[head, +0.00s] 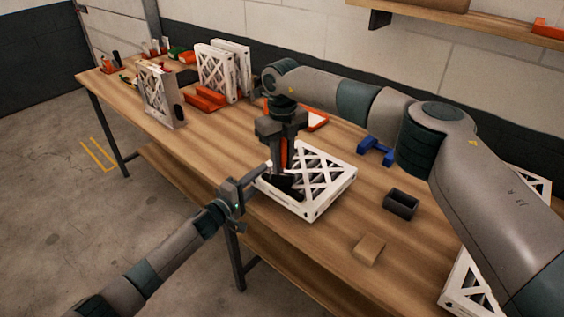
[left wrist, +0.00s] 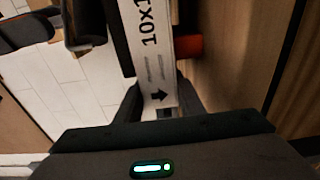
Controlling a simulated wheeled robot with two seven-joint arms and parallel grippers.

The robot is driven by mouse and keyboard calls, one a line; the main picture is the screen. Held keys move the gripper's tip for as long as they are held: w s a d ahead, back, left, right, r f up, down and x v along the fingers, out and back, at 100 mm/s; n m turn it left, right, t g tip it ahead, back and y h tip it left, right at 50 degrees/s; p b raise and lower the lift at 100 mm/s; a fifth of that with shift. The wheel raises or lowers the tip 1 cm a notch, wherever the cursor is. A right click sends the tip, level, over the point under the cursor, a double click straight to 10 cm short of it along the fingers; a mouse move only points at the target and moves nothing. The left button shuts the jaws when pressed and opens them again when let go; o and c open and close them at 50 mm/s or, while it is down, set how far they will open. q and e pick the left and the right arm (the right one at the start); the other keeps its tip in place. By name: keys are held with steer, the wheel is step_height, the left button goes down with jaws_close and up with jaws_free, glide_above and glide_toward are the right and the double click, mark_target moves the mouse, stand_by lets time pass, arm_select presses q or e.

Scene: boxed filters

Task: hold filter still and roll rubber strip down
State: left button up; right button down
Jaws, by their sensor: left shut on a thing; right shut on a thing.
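A white boxed filter (head: 325,191) with a crisscross face lies flat on the wooden table. My left gripper (head: 262,173) is shut on its left edge. In the left wrist view the filter's printed white side (left wrist: 157,60), with black characters and an arrow, sits between the fingers of this gripper (left wrist: 163,105). My right gripper (head: 283,140) points down over the filter's left part, shut on an upright tool with an orange handle (head: 285,155). The tool's dark lower end is at the filter's left side; contact is unclear. I cannot make out the rubber strip clearly.
A small black open box (head: 400,204), a tan block (head: 369,249) and a blue holder (head: 376,151) lie to the right. Several white filters (head: 217,74) stand upright at the back left near a red rack (head: 206,99). The table's front edge is close to my left gripper.

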steer(key=shift+r, duration=3.3)
steer(key=shift+f, duration=0.15)
steer(key=shift+f, duration=2.75)
steer(key=shift+f, duration=0.75)
steer(key=shift+r, duration=3.65)
steer(key=shift+r, duration=0.1)
steer(key=shift+r, duration=0.55)
